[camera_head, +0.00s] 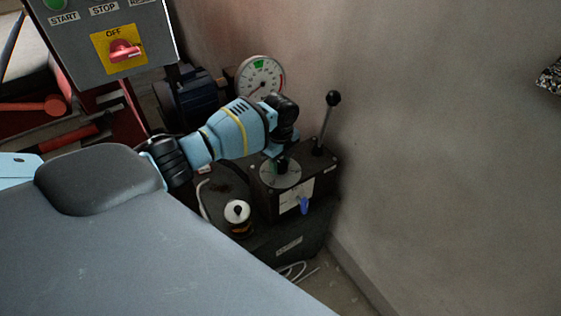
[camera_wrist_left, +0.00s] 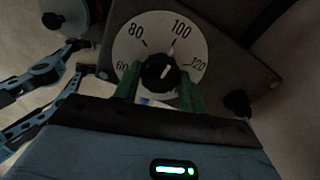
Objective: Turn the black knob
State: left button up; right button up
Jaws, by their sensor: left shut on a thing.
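The black knob (camera_wrist_left: 158,72) sits at the centre of a round white dial (camera_wrist_left: 136,42) marked 60, 80, 100 and 120. Its white mark points up and slightly right, roughly toward 100. My left gripper (camera_wrist_left: 160,80) is shut on the knob, one green finger on each side. In the head view, my left gripper (camera_head: 279,158) reaches down from above onto the dial (camera_head: 272,178) on top of a dark control box (camera_head: 263,199), and it mostly hides the knob. My right gripper is not clearly seen in either view.
A lever with a black ball top (camera_head: 333,98) stands at the box's back right, close to my left wrist. A pressure gauge (camera_head: 260,77) and motor (camera_head: 187,100) are behind. A blue handle (camera_head: 304,205) is on the box front. The wall bounds the right.

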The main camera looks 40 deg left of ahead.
aim_at(280, 164)
pick_arm(q)
jog(key=o, duration=1)
pick_arm(e)
jog(key=shift+w, duration=0.15)
pick_arm(q)
jog(key=shift+r, duration=0.3)
notch_tip(280, 164, up, 6)
jog(key=shift+r+p, duration=0.1)
jog(key=shift+p, duration=0.3)
jog(key=shift+r, duration=0.55)
pick_arm(e)
jog(key=shift+w+r, duration=0.1)
jog(key=shift+r, duration=0.35)
jog(key=shift+w, duration=0.1)
